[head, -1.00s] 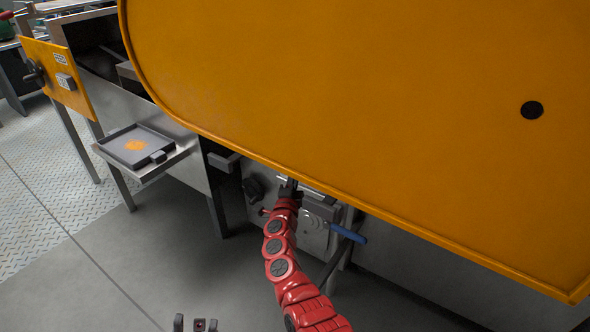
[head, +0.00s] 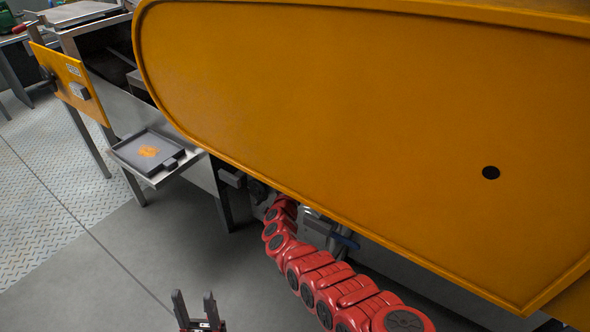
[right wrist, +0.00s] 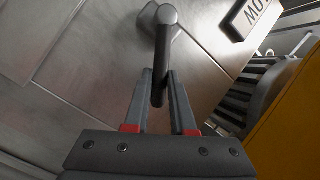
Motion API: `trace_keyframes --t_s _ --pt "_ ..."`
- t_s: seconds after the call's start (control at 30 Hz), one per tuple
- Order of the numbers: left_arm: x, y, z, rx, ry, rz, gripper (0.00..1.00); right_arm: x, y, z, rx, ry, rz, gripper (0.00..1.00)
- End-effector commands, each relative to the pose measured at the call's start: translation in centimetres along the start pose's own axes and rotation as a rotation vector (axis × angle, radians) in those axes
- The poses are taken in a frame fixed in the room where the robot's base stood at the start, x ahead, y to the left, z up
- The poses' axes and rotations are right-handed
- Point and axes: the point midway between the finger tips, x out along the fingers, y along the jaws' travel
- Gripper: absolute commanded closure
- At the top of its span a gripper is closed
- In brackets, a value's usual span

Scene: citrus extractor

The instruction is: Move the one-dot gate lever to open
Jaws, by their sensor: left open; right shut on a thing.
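In the right wrist view a dark grey lever (right wrist: 163,50) with a rounded end stands out from a bare metal panel (right wrist: 95,45). My right gripper (right wrist: 160,78) has its two fingers on either side of the lever's rod and is shut on it. No dot mark shows on or beside this lever, so I cannot tell which gate it belongs to. In the head view my right gripper is hidden by my red arm and the yellow cover. My left gripper (head: 196,300) is open and empty, low in the head view above the floor.
The big yellow cover (head: 350,130) hangs over the work area. A grey tray (head: 128,151) with an orange patch sits at the left. In the right wrist view a label reading "MO" (right wrist: 254,14) and a yellow edge (right wrist: 290,125) are at the right.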

Motion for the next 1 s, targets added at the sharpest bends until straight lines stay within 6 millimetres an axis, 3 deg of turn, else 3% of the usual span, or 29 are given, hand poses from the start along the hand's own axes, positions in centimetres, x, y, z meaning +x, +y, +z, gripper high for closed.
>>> trace_keyframes --t_s 0.67,0.7,0.83,0.87,1.0 --pt "0.72 -0.03 -0.12 0.0 0.0 0.001 0.5 0.04 -0.49 0.08 -0.044 -0.011 0.016 1.0" --pt "0.72 -0.04 -0.12 0.0 0.0 0.001 0.5 0.04 -0.5 0.08 -0.044 -0.011 0.016 0.75" --pt "0.72 -0.04 -0.12 0.0 0.0 0.001 0.5 0.05 -0.47 0.06 -0.044 -0.01 0.017 0.52" --pt "0.72 -0.04 -0.12 0.0 0.0 0.001 0.5 0.05 -0.45 0.06 -0.044 -0.01 0.017 0.47" --pt "0.72 -0.04 -0.12 0.0 0.0 0.001 0.5 0.06 -0.43 0.03 -0.043 -0.01 0.017 0.47"
